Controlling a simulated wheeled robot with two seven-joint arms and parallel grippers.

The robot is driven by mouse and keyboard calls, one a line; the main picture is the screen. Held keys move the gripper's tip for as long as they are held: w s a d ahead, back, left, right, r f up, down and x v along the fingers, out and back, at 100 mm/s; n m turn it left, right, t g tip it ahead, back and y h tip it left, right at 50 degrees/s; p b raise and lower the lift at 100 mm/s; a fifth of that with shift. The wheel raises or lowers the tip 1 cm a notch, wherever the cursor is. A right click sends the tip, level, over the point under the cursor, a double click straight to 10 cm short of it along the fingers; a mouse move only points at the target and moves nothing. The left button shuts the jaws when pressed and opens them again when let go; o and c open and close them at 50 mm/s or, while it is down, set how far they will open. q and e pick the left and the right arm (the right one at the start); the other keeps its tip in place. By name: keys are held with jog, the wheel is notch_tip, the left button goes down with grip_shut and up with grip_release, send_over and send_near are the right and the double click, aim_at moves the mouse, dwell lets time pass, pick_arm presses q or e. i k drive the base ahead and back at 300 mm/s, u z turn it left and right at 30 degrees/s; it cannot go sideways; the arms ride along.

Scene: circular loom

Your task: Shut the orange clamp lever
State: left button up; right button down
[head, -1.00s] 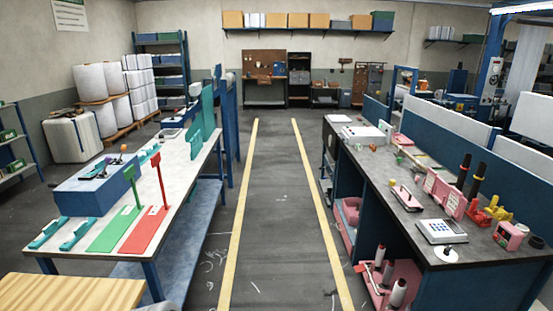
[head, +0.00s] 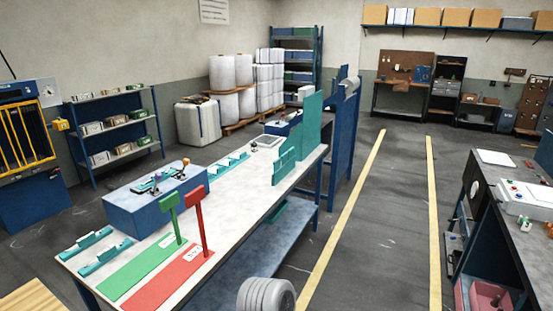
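A blue box (head: 150,217) stands on the long light-topped bench at the left. A small dark fixture (head: 158,182) sits on top of it. A small orange-brown knob (head: 186,162) stands up at the fixture's right end and looks like the clamp lever's end. It is too small to tell the lever's exact angle. Neither of my grippers is in view. A grey rounded part of mine shows at the bottom edge, with no gripper fingers visible on it.
The bench (head: 240,195) also holds a green plate (head: 140,270) and a red plate (head: 168,282) with upright signs, and teal holders (head: 104,256). A floor aisle between yellow lines (head: 385,235) lies to the right. Another bench (head: 500,210) stands at the far right.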

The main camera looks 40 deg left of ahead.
aim_at(185, 161)
jog(key=i, duration=2.6)
jog(key=u, duration=3.8)
jog(key=i, duration=0.5)
jog(key=z, duration=5)
